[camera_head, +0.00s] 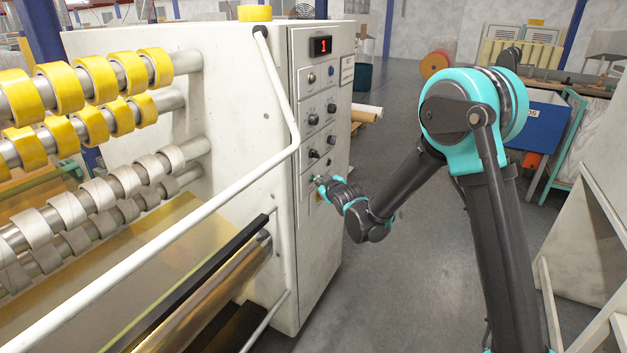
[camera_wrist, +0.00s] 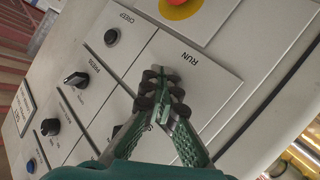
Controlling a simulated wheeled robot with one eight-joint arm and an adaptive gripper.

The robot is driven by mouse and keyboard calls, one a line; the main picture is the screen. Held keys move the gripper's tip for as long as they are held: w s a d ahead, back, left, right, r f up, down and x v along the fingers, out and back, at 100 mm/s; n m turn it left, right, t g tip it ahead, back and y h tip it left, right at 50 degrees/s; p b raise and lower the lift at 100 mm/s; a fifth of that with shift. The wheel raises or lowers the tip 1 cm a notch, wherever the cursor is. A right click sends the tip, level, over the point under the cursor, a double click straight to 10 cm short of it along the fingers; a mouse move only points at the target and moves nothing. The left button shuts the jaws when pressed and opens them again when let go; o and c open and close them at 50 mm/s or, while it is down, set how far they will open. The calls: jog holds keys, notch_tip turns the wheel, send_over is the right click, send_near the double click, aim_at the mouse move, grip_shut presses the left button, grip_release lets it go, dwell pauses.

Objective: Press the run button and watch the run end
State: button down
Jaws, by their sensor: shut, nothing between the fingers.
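The RUN plate (camera_wrist: 196,80) on the machine's grey control panel (camera_head: 319,100) shows in the wrist view. My gripper (camera_wrist: 163,88) is shut and empty, with its fingertips in front of this plate. They hide the place where the run button would sit, so I cannot tell whether they touch it. In the head view my gripper (camera_head: 320,181) is at the lower part of the panel. The red display (camera_head: 323,46) at the panel's top reads 1.
A black CREEP button (camera_wrist: 111,37), a PRESS knob (camera_wrist: 75,79) and a red-and-yellow stop button (camera_wrist: 181,5) surround the plate. A white guard rail (camera_head: 225,195) runs left of the panel. Yellow tape rolls (camera_head: 98,78) and white cores (camera_head: 67,210) sit on shafts.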

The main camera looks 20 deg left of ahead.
jog(key=shift+d, duration=0.55)
jog(key=shift+s+d, duration=0.15)
jog(key=shift+d, duration=1.1)
jog(key=shift+s+d, duration=0.1)
jog(key=shift+d, duration=1.15)
jog(key=shift+d, duration=0.1)
jog(key=s+d+m+g+h, duration=0.1)
jog(key=s+d+m+h, duration=0.25)
jog(key=d, duration=1.15)
jog(key=s+d+m+g+h, duration=0.1)
jog(key=s+d+m+h, duration=0.2)
jog(key=d, duration=1.3)
jog(key=s+d+f+m+g+h, duration=0.1)
jog(key=s+d+f+m+g, duration=0.1)
jog(key=s+d, duration=0.7)
jog(key=s+d+f+m+g+h, duration=0.2)
jog(key=s+d+f+m, duration=0.2)
jog(key=s+d, duration=0.5)
jog(key=s+m, duration=0.1)
jog(key=s, duration=0.2)
jog(key=shift+f+g, duration=0.3)
